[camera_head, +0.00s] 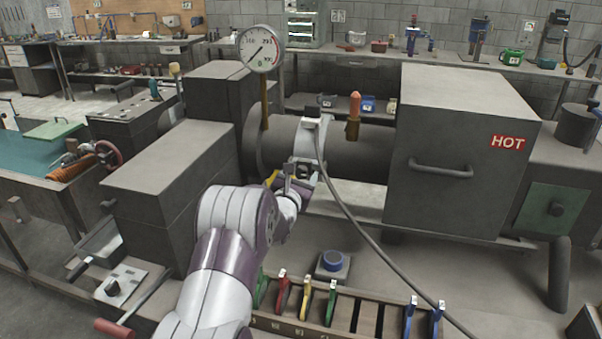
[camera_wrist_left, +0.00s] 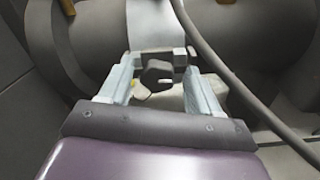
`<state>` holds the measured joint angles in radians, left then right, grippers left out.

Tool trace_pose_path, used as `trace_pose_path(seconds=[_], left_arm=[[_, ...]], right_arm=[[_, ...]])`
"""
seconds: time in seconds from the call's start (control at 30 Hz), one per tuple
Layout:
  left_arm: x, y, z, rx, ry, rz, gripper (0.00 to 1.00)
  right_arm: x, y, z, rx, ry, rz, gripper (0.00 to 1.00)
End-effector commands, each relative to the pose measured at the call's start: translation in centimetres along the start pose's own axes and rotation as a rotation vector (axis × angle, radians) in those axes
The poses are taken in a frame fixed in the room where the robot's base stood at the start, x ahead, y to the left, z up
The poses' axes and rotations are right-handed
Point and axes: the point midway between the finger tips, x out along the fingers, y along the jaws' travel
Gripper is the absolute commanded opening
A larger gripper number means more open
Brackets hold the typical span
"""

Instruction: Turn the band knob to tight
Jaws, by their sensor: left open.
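A pale band (camera_head: 310,137) wraps the dark horizontal tube (camera_head: 358,150) in the middle of the bench. The band also shows in the left wrist view (camera_wrist_left: 157,37). A dark knob (camera_wrist_left: 155,73) at the band's lower front shows in the left wrist view. My left gripper (camera_head: 296,181) is at the band's lower front. In the left wrist view its two pale fingers (camera_wrist_left: 158,75) are open, one on each side of the knob. I cannot tell whether they touch it. In the head view my gripper largely hides the knob. My right gripper is not in view.
A grey cable (camera_head: 358,235) runs from the band down across the bench. A box marked HOT (camera_head: 455,125) stands right of the tube, and a dial gauge (camera_head: 260,48) rises at its left.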

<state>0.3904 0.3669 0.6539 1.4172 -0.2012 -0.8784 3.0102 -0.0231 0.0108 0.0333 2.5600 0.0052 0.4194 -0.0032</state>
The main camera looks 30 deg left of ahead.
Motion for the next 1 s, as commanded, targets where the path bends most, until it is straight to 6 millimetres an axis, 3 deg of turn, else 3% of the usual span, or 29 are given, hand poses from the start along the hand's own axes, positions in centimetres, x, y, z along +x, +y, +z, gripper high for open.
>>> trace_pose_path(seconds=[0.27,0.43,0.47,0.77,1.0], left_arm=[[0.2,0.0,-0.1,0.0,0.001,0.0,0.63],[0.2,0.0,-0.1,0.0,0.001,0.0,0.1],[0.2,0.0,0.0,0.0,0.001,0.0,0.06],[0.2,-0.1,-0.1,0.029,0.001,-0.001,0.06],[0.2,-0.1,-0.2,0.159,-0.001,0.0,0.07]], right_arm=[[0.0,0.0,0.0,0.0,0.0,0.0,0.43],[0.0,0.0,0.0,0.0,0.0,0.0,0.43],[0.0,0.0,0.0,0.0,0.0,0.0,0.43],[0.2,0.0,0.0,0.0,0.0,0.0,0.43],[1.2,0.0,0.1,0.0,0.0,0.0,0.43]])
